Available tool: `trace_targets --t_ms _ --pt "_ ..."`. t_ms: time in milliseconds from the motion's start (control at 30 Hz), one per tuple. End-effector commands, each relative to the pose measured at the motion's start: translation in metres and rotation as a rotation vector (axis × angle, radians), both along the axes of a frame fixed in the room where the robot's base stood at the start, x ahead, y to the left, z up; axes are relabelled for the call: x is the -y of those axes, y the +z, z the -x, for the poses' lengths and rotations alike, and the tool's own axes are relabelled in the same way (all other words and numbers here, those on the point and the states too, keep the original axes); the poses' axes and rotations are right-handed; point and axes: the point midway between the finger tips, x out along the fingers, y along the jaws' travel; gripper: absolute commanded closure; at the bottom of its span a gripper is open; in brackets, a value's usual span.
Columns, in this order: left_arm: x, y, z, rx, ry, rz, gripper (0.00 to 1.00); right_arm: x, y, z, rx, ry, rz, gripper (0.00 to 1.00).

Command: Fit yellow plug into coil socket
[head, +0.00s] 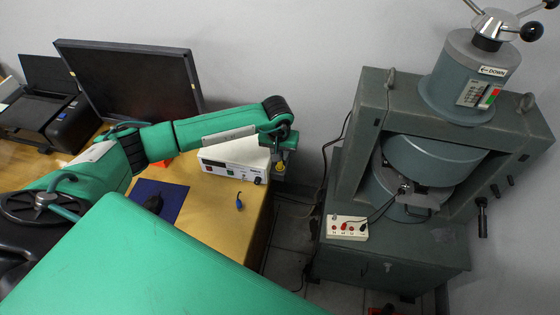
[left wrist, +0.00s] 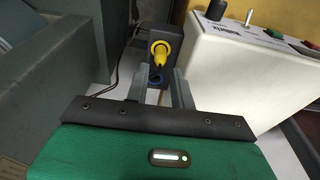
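In the head view my left gripper (head: 284,147) is at the table's right edge, above a small yellow spot (head: 281,167). I cannot tell which opening is the coil socket. My right gripper is out of view.
A white instrument box (head: 232,163) stands close beside the left gripper. A blue-ended item (head: 239,202) lies on the wooden table (head: 228,232). The large grey magnet (head: 443,160) stands to the right, with a white terminal box (head: 347,228) on its base.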

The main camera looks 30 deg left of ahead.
Motion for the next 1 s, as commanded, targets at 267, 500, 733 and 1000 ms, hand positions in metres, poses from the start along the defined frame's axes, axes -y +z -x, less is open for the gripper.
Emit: trace_targets --t_ms 267,500,733,1000 --pt "0.002 0.053 0.008 0.002 -0.001 -0.001 0.76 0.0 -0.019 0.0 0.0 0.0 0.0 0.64" --pt "0.003 0.071 0.011 -0.001 0.0 0.0 0.76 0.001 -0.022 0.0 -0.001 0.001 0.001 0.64" --pt "0.003 0.072 0.011 -0.001 0.0 -0.001 0.76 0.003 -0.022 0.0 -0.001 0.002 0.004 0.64" --pt "0.003 0.072 0.011 -0.001 0.0 -0.001 0.76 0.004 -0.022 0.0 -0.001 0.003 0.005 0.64"
